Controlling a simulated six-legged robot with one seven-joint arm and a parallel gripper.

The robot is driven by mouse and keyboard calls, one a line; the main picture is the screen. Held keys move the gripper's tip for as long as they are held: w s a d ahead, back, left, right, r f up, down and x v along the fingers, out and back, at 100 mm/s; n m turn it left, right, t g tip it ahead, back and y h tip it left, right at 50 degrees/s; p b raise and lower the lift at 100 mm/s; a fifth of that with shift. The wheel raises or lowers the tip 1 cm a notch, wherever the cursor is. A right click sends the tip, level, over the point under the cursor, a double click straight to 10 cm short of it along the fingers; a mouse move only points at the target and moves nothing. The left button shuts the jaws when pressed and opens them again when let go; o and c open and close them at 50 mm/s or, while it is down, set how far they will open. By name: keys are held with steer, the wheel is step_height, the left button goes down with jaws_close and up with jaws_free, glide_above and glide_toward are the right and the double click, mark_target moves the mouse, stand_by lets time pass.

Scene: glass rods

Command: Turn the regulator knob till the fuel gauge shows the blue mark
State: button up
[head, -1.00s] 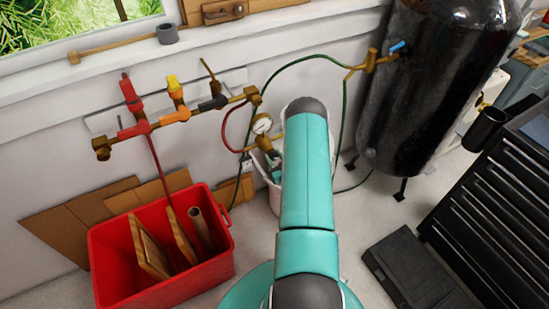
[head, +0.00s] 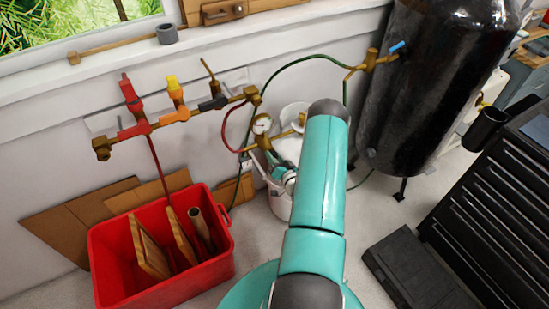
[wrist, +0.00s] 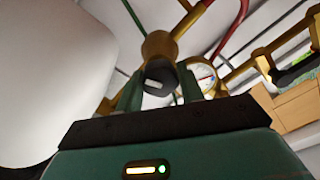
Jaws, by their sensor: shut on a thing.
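The fuel gauge (head: 262,124) is a small round white dial on the brass regulator (head: 263,143), in front of the wall. It also shows in the wrist view (wrist: 203,76), just right of the gripper fingers, with a trace of red on its face. Its needle and any blue mark are too small to read. The dark regulator knob (wrist: 158,74), with a pale mark on its end, sits between the two green fingers of my gripper (wrist: 160,88). The gripper is shut on it.
A brass manifold with red, orange and black valves (head: 175,116) runs along the wall at left. A red crate (head: 165,275) holds boards below it. A black tank (head: 425,90) stands right, behind a dark tool chest (head: 500,190) and a black case (head: 415,268) on the floor.

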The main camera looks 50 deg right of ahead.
stand_by(0.4)
steer(key=o, duration=1)
steer(key=shift+s, duration=0.15)
steer(key=v, duration=1.3)
steer(key=shift+s+a, duration=0.15)
steer(key=shift+s, duration=0.15)
steer(key=shift+w, duration=0.1)
